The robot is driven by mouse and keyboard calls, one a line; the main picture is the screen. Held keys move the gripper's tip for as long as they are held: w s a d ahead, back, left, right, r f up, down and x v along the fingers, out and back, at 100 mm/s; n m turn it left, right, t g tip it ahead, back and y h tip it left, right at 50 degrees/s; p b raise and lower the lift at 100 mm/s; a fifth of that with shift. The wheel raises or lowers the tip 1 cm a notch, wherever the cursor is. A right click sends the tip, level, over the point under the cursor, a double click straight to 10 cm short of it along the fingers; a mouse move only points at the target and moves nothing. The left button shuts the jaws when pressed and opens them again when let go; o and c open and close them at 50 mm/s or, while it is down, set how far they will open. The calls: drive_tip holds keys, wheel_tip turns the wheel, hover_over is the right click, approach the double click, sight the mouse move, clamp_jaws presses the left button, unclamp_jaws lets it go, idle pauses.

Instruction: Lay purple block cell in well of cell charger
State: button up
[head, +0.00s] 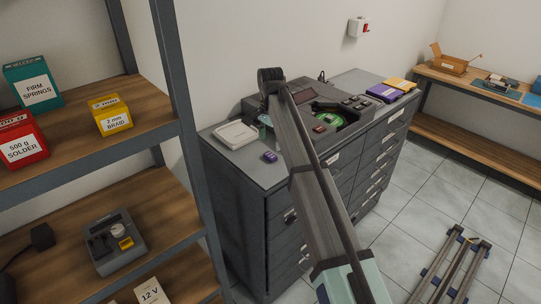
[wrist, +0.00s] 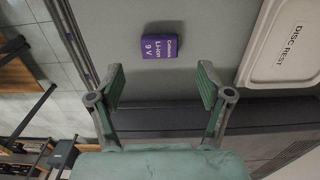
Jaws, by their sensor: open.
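The purple block cell (head: 270,157) lies on the grey cabinet top near its front left edge. In the wrist view the purple cell (wrist: 160,48), with white "Li-ion 9 V" lettering, lies just beyond my fingertips, roughly centred between them. My gripper (wrist: 161,80) is open and empty, its two green-padded fingers spread wider than the cell.
A white tray marked "DISC REST" (wrist: 284,46) lies close right of the cell; it also shows in the head view (head: 236,133). A machine with a green disc (head: 327,117) stands behind my arm. Shelf posts (head: 180,110) and a 12 V box (head: 150,292) are near the charger.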

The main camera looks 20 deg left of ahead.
sight(271, 155)
drive_tip(key=shift+s+f+p, duration=0.1)
drive_tip(key=shift+f+p, duration=1.05)
drive_tip(key=shift+f, duration=1.55)
drive_tip(key=c, duration=1.3)
drive_tip(key=shift+c, duration=0.2)
